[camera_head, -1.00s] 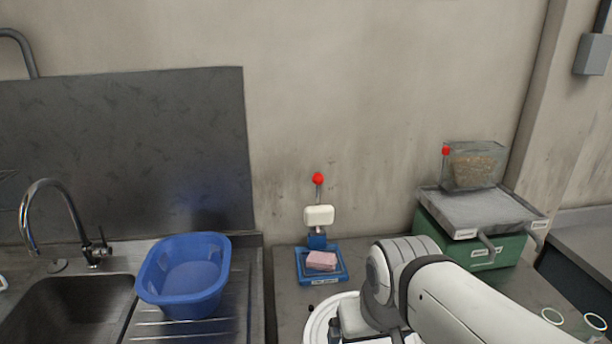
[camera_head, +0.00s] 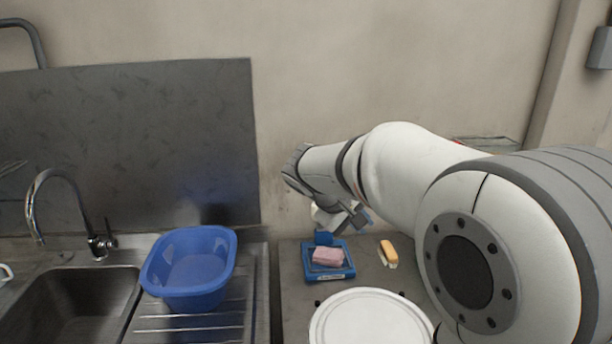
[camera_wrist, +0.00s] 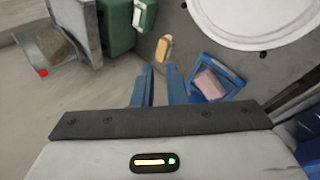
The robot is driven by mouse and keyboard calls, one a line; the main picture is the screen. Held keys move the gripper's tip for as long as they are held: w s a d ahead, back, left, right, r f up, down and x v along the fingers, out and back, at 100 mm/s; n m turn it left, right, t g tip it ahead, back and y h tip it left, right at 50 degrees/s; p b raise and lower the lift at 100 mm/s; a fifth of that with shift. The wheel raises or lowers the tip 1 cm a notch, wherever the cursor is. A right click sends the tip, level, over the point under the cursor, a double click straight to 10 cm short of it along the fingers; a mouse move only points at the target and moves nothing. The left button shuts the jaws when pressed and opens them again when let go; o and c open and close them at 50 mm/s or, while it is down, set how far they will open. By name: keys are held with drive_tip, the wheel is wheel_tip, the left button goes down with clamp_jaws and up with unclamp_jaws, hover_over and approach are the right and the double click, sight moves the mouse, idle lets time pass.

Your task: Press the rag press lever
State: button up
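The rag press has a blue base (camera_head: 344,271) on the counter, with a pink rag (camera_head: 327,257) lying in it. Its red-knobbed lever is hidden behind my arm in the head view now. My gripper (camera_head: 362,218) is above and slightly right of the base, partly covered by my arm. In the wrist view, the two blue fingers of my gripper (camera_wrist: 160,70) stand apart with nothing between them. The press base (camera_wrist: 234,79) and the rag (camera_wrist: 208,84) lie just right of the fingers there; the lever is not visible.
A blue tub (camera_head: 190,270) stands left of the press, beside the sink (camera_head: 70,310). A small orange item (camera_head: 389,253) lies right of the press. A white round lid (camera_head: 368,322) is in front. A green box (camera_wrist: 118,28) and clear bin (camera_wrist: 48,52) show in the wrist view.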

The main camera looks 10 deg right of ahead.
drive_tip(key=w+a+t+h, duration=0.1)
drive_tip(key=w, duration=0.3)
drive_tip(key=w+a+n+h+b, duration=0.1)
drive_tip(key=w+a, duration=0.1)
drive_tip(key=w, duration=0.2)
drive_tip(key=w+a+n+t+h, duration=0.1)
drive_tip(key=w, duration=0.4)
drive_tip(key=shift+a+t, duration=0.25)
drive_tip(key=shift+t, duration=0.05)
clamp_jaws()
drive_tip(key=w+a+f+n+t+h+b, duration=0.1)
drive_tip(key=w+a+t, duration=0.3)
drive_tip(key=w+a, duration=0.5)
drive_tip(key=shift+w+n+h, duration=0.7)
drive_tip(key=shift+n+h, duration=0.1)
drive_tip(key=shift+h, duration=0.1)
drive_tip(key=p+x, duration=0.2)
drive_tip(key=x, duration=0.8)
drive_tip(key=shift+p, duration=0.4)
drive_tip(key=shift+s+a+f+b, duration=0.1)
drive_tip(key=shift+f+b, duration=0.05)
drive_tip(key=shift+b, duration=0.3)
